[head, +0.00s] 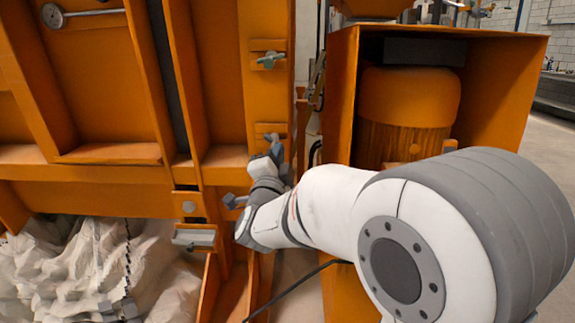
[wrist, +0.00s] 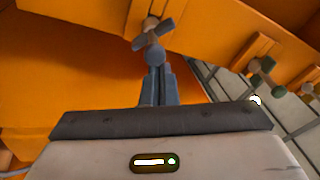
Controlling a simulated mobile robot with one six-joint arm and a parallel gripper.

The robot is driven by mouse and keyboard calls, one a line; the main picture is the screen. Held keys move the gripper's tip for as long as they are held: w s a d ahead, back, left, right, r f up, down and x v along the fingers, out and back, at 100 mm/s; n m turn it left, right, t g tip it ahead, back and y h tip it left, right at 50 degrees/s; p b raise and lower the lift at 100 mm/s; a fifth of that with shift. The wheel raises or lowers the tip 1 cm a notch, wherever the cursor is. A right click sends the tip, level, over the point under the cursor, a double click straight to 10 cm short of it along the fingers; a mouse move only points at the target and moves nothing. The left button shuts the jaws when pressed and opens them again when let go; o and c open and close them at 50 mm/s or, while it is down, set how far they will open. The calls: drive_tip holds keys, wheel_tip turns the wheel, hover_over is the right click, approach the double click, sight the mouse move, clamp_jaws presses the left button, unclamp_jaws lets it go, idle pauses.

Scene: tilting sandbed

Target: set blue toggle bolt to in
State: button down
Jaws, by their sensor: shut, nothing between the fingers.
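The blue toggle bolt (wrist: 153,37) shows at the top middle of the wrist view. It is a blue-grey handle with a slanted crossbar and a rounded knob, on a small block on the orange frame. In the head view the bolt (head: 274,139) is partly hidden by my gripper. My gripper (wrist: 156,74) is shut and empty. Its fingertips are right at the knob, and I cannot tell whether they touch it. In the head view my gripper (head: 272,158) points up at the bolt from below.
A green toggle bolt (head: 270,60) sits higher on the same orange post and also shows in the wrist view (wrist: 262,74). A grey lever (head: 234,200) lies left of my wrist. An orange cabinet (head: 340,100) stands close on the right. Crumpled pale sheeting (head: 60,270) lies lower left.

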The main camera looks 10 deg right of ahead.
drive_tip(key=shift+a+b, duration=0.3)
drive_tip(key=shift+a, duration=0.15)
drive_tip(key=shift+a+f, duration=0.1)
drive_tip(key=v, duration=0.7)
wheel_tip(320, 180, up, 5)
drive_tip(key=s+n+g+y+p, duration=0.1)
drive_tip(key=n+g+y+p, duration=0.3)
drive_tip(key=n+y+p, duration=0.6)
drive_tip(key=s+d+r+n+g+h+p, duration=0.1)
drive_tip(key=s+d+r+n+g+p, duration=0.1)
drive_tip(key=s+g+p, duration=0.5)
drive_tip(key=s+d+r+n+g+h+p, duration=0.2)
drive_tip(key=s+d+n+g+p, duration=0.2)
drive_tip(key=s+p, duration=0.9)
drive_tip(key=s+d+g, duration=0.3)
drive_tip(key=shift+s+r+n+h, duration=0.15)
drive_tip(key=shift+s+n+h, duration=0.05)
drive_tip(key=shift+n+h, duration=0.1)
drive_tip(key=c, duration=2.2)
unclamp_jaws()
drive_tip(key=shift+d, duration=0.15)
